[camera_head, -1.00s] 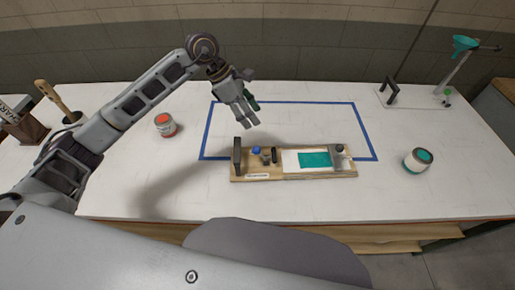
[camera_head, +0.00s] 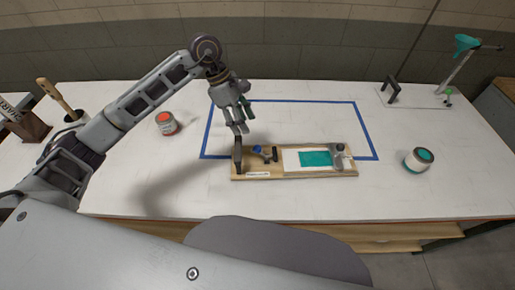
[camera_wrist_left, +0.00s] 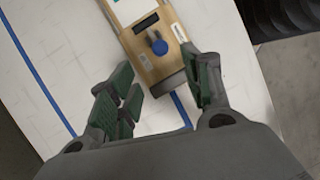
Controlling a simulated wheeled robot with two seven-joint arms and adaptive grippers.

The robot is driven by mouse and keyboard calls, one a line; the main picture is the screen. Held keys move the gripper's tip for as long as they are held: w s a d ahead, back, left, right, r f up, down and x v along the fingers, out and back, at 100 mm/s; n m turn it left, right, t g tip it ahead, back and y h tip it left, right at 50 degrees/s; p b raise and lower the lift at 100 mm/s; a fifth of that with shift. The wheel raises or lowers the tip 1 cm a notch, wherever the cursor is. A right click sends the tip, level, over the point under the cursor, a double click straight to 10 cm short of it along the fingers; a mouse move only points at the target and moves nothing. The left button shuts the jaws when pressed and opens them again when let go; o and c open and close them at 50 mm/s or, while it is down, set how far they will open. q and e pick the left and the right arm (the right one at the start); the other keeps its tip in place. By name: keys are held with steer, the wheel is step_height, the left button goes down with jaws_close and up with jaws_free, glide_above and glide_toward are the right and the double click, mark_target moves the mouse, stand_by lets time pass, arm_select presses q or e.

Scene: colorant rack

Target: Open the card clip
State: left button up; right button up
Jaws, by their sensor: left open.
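A wooden board (camera_head: 290,176) lies on the table near its front edge. It bears a white card with a teal patch (camera_head: 315,158), and a grey metal clip (camera_head: 340,161) with a dark knob sits over the card's right end. A small blue-knobbed lever (camera_head: 258,149) stands left of the card; the blue knob also shows in the left wrist view (camera_wrist_left: 159,47). I cannot tell which of these is the card clip. My left gripper (camera_head: 238,129) is open and empty, above and just behind the board's left end. My right gripper is not in view.
A dark upright block (camera_head: 238,155) stands at the board's left end. A red-topped can (camera_head: 166,124) stands to the left, a teal-topped can (camera_head: 418,160) to the right. Blue tape (camera_head: 358,128) outlines a mostly clear area behind the board. A stand (camera_head: 455,70) is at back right.

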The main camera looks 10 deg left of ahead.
mark_target(256, 146)
arm_select(q)
steer(key=p+x, duration=0.2)
steer(key=x, duration=1.1)
jaws_close()
stand_by(0.4)
